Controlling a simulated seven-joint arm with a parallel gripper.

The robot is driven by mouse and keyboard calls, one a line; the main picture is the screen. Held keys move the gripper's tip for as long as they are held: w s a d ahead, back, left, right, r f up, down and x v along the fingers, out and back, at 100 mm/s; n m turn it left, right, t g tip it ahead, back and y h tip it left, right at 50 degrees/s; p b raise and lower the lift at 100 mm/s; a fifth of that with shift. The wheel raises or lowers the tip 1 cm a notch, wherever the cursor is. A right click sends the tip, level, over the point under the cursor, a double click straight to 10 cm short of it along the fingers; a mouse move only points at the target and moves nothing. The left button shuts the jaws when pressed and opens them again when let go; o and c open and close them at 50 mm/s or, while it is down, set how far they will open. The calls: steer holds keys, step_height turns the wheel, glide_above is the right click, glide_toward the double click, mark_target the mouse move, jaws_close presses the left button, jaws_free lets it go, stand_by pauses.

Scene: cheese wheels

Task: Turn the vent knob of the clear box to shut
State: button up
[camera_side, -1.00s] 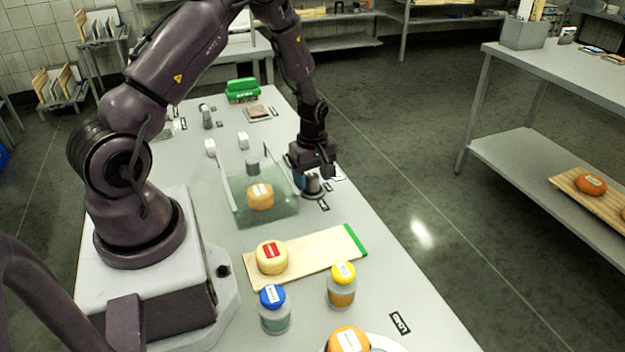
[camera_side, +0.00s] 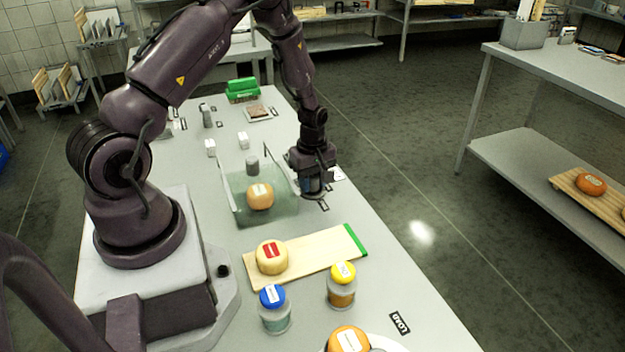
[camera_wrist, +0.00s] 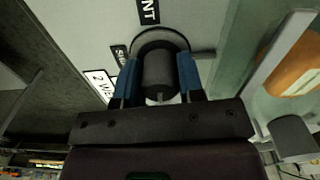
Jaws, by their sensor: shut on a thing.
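The clear box (camera_side: 237,213) stands on the bench, with an orange cheese wheel (camera_side: 260,198) inside it. The vent knob is a dark grey upright cylinder on a round base to the right of the box, seen in the wrist view (camera_wrist: 158,72). My gripper (camera_side: 311,190) is lowered over the knob and shut on it, one blue finger on each side in the wrist view (camera_wrist: 158,80). In the side view my gripper hides most of the knob. Label plates lie beside the knob; one reads "SHUT" only in part.
A wooden board (camera_side: 320,255) with a cheese wheel (camera_side: 271,257) lies in front of the box. A blue-capped jar (camera_side: 275,312) and a yellow-capped jar (camera_side: 342,288) stand nearer. A grey cylinder (camera_side: 252,166) is at the box's back. Green blocks (camera_side: 242,90) sit far back.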

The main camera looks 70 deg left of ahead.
steer(key=shift+m, duration=0.3)
steer(key=m, duration=0.3)
steer(key=shift+m, duration=0.4)
steer(key=m, duration=0.9)
steer(key=shift+m, duration=1.7)
steer(key=o, duration=0.9)
